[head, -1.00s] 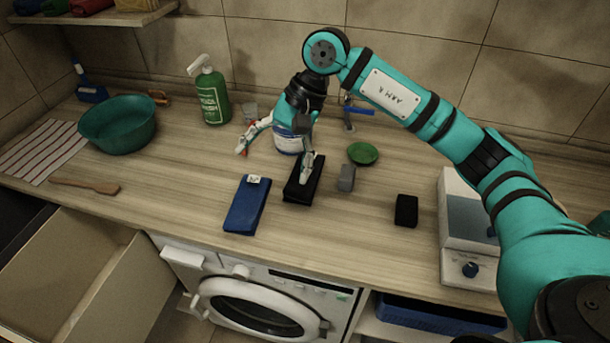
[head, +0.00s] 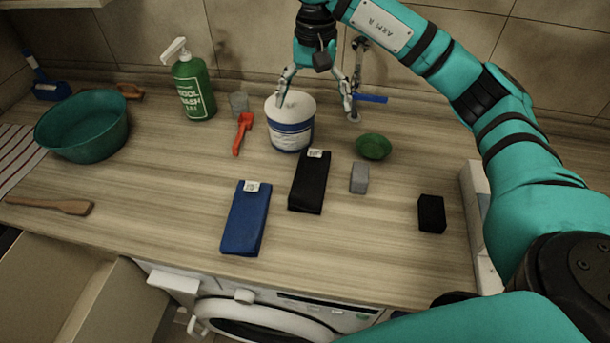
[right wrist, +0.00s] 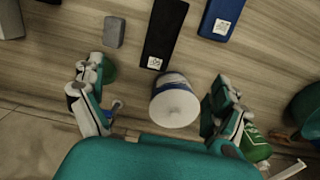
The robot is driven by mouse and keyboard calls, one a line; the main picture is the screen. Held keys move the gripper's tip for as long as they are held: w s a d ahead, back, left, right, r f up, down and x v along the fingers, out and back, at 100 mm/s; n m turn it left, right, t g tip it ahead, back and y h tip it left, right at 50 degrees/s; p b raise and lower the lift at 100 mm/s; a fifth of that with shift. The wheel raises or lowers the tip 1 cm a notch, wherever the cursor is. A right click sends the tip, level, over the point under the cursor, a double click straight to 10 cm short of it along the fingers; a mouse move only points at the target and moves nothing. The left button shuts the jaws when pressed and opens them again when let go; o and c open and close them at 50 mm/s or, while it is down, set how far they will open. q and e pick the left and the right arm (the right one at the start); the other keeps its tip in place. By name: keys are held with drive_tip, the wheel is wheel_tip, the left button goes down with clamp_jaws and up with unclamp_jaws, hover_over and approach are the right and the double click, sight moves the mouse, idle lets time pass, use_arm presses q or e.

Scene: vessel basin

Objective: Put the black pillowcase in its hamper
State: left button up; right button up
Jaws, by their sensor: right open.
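The black pillowcase (head: 309,185) is a folded dark cloth with a white tag at its far end, lying flat on the wooden counter. It also shows in the right wrist view (right wrist: 164,28). My right gripper (head: 317,101) is open and empty beyond the pillowcase, above the counter and near a white tub (head: 290,125). In the right wrist view my right gripper's fingers (right wrist: 152,90) are spread wide, with the tub between them in the picture. No hamper is in view now. My left gripper is out of view.
A blue folded cloth (head: 245,220) lies left of the pillowcase. A grey block (head: 359,178), green dish (head: 373,147) and black block (head: 431,213) are to the right. A red tool (head: 243,133), green bottle (head: 194,88) and teal basin (head: 84,128) stand left and behind. A washer (head: 262,312) is below.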

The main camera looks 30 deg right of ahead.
wheel_tip(320, 180, down, 3)
drive_tip(key=b, duration=0.2)
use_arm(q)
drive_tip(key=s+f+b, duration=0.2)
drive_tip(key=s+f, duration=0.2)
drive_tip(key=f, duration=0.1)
use_arm(e)
drive_tip(key=p, duration=0.2)
hover_over(311, 171)
wheel_tip(311, 171, down, 13)
drive_tip(key=shift+s+r, duration=0.1)
drive_tip(key=shift+s, duration=0.05)
drive_tip(key=shift+f, duration=0.65)
wheel_tip(311, 171, down, 4)
drive_tip(key=shift+a+f+p, duration=0.1)
drive_tip(key=shift+p, duration=1.1)
drive_tip(key=shift+f, duration=0.55)
drive_tip(key=c, duration=1.3)
drive_tip(key=shift+c, duration=1)
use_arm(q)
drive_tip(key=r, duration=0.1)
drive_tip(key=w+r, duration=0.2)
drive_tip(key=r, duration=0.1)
use_arm(e)
drive_tip(key=shift+r, duration=0.15)
